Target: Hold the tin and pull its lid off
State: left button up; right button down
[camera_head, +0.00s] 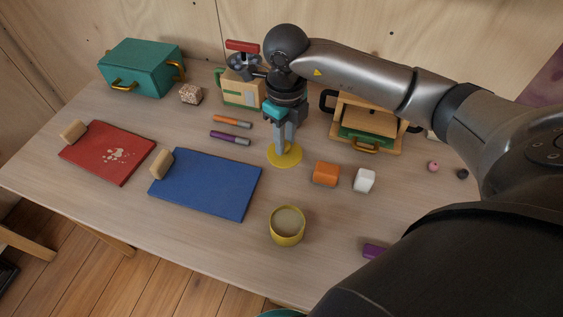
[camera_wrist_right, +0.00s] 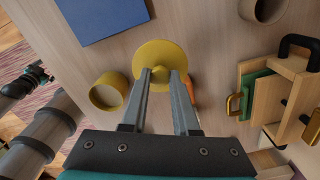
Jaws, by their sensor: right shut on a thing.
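The yellow tin (camera_head: 287,238) stands upright and open near the table's front, with a pale inside showing. It also shows in the right wrist view (camera_wrist_right: 108,93). The round yellow lid (camera_head: 291,157) is off the tin, behind it in the head view. My right gripper (camera_head: 281,146) points down and is shut on the small knob in the middle of the lid (camera_wrist_right: 158,52). I cannot tell whether the lid touches the table. Only an unclear dark part (camera_wrist_right: 27,80), likely of my left gripper, shows beyond the front edge; its fingers cannot be made out.
A blue board (camera_head: 207,184) and a red board (camera_head: 107,153) lie to the left. An orange block (camera_head: 325,173) and a white block (camera_head: 364,180) sit right of the lid. Markers (camera_head: 231,138) lie left of it. A wooden box (camera_head: 367,119) stands behind.

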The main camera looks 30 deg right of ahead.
notch_tip(320, 180, down, 9)
jog(key=shift+r+b, duration=0.1)
jog(key=shift+b, duration=0.55)
jog(key=c, duration=0.7)
grip_release()
jog(key=shift+r, duration=0.1)
notch_tip(320, 180, up, 12)
jog(key=shift+f+p, duration=0.1)
jog(key=shift+p, duration=0.9)
